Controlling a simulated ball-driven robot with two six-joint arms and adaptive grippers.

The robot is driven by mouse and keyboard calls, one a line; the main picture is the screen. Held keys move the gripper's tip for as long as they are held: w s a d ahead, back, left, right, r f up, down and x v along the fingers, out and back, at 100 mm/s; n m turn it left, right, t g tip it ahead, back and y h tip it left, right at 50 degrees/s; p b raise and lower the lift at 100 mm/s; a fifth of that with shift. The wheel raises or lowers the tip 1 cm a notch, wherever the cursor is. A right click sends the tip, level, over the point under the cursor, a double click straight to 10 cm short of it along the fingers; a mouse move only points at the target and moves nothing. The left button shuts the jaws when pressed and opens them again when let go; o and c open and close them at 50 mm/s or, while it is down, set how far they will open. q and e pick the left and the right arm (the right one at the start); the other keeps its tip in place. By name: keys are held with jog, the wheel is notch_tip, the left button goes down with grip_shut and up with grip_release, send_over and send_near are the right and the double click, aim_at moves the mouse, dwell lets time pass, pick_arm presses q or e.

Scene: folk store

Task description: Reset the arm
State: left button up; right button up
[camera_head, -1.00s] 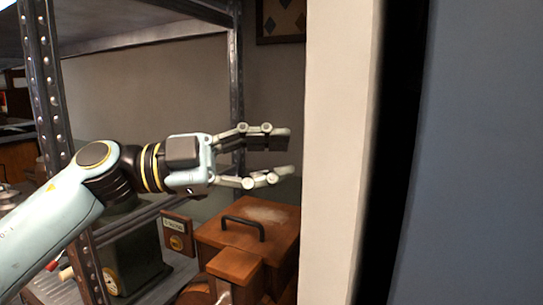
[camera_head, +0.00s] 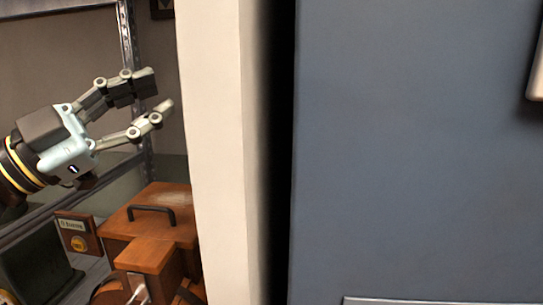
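My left gripper (camera_head: 160,95) is at the left of the head view. Its two fingers are spread apart, point right and slightly up, and hold nothing. It hangs in the air above a brown wooden box (camera_head: 185,205) with a dark handle, in front of the metal shelving. The fingertips are close to the edge of a cream post (camera_head: 215,150) in the picture; I cannot tell the gap in depth. My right gripper is not in view.
A large blue-grey panel (camera_head: 410,150) fills the right side, with a dark gap beside the cream post. A metal shelf upright (camera_head: 128,40) stands behind the gripper. A small wooden plaque (camera_head: 78,235) is at the lower left.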

pick_arm(q)
jog(key=a+f+n+t+y, duration=0.2)
jog(key=a+n+t+y, duration=0.1)
jog(key=a+n+y, duration=0.4)
jog(key=a+f+n+t+y, duration=0.3)
jog(key=a+n+y, duration=0.2)
jog(key=n+y, duration=0.45)
jog(key=s+a+f+n+g+y, duration=0.35)
jog(key=f+g, duration=0.25)
jog(key=f, duration=0.4)
jog(key=s+d+f+m+g+h, duration=0.1)
jog(key=s+d+f+g, duration=0.2)
jog(key=s+f+g, duration=0.45)
jog(key=s+d+f+m+g+h, duration=0.1)
jog(key=s+d+f+g+h, duration=0.2)
jog(key=s+f, duration=0.7)
jog(key=s+a+f+g+y+b, duration=0.1)
jog(key=s+f+b, duration=0.15)
jog(key=f, duration=1.25)
jog(key=s+a+f+g+b, duration=0.1)
jog(key=f+b, duration=0.3)
jog(key=f, duration=1.2)
jog(key=s+a+f+g+b, duration=0.1)
jog(key=s+f+b, duration=0.5)
jog(key=s+f, duration=1.3)
notch_tip(320, 180, down, 4)
jog(key=shift+a+r, duration=0.25)
